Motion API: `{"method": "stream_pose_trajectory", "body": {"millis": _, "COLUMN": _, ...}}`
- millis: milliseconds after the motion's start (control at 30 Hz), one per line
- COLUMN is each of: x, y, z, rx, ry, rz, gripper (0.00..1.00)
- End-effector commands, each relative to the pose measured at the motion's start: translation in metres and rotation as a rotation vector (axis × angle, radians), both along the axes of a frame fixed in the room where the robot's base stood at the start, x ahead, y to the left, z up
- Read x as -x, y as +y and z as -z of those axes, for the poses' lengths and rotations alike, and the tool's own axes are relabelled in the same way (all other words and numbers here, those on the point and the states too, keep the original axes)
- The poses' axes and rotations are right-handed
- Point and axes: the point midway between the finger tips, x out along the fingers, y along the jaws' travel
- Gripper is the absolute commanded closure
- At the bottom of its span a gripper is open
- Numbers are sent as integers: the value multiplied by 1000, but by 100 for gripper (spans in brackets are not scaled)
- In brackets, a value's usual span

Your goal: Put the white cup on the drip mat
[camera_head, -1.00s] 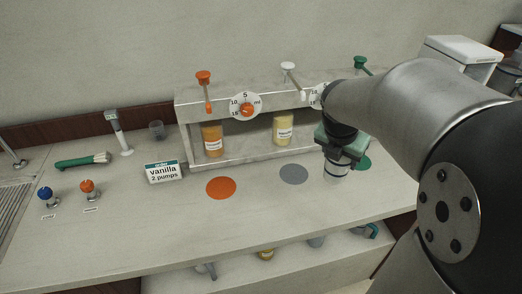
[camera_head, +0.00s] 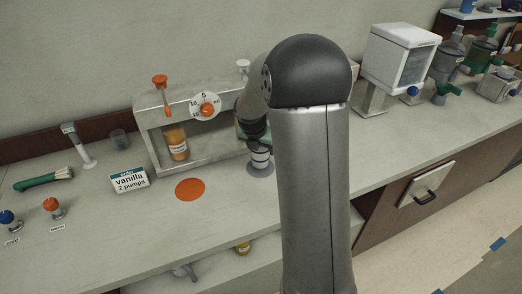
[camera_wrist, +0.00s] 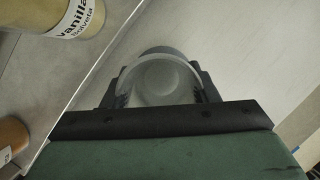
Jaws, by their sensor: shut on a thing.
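The white cup (camera_head: 260,158), pale with a dark band, is in my gripper (camera_head: 256,146). The wrist view looks down into the cup (camera_wrist: 160,82), upright between the two fingers (camera_wrist: 160,92), which are shut on its sides. A grey round mat (camera_head: 262,172) lies on the counter and shows around the cup's base. The cup is over this mat; I cannot tell whether it touches it. My arm hides the counter to the right of the mat.
The pump shelf (camera_head: 150,120) stands close behind. The vanilla bottle (camera_wrist: 75,14) is near in the wrist view. An orange round mat (camera_head: 190,189) and a vanilla sign (camera_head: 129,180) are to the left. The counter's front edge is near.

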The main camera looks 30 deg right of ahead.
Motion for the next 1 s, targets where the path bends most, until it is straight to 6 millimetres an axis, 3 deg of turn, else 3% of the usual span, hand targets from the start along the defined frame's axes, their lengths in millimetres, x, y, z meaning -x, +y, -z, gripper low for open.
{"method": "stream_pose_trajectory", "body": {"millis": 100, "x": 1, "y": 0, "z": 16, "rx": 1, "ry": 3, "rz": -1, "gripper": 68}}
{"method": "stream_pose_trajectory", "body": {"millis": 467, "x": 1, "y": 0, "z": 21, "rx": 0, "ry": 1, "rz": 0, "gripper": 68}}
{"method": "stream_pose_trajectory", "body": {"millis": 500, "x": 1, "y": 0, "z": 21, "rx": 0, "ry": 1, "rz": 0, "gripper": 44}}
{"method": "stream_pose_trajectory", "body": {"millis": 567, "x": 1, "y": 0, "z": 20, "rx": 0, "ry": 1, "rz": 1, "gripper": 27}}
{"method": "stream_pose_trajectory", "body": {"millis": 867, "x": 1, "y": 0, "z": 19, "rx": 1, "ry": 1, "rz": 0, "gripper": 25}}
{"method": "stream_pose_trajectory", "body": {"millis": 1000, "x": 2, "y": 2, "z": 9, "rx": 1, "ry": -3, "rz": 1, "gripper": 25}}
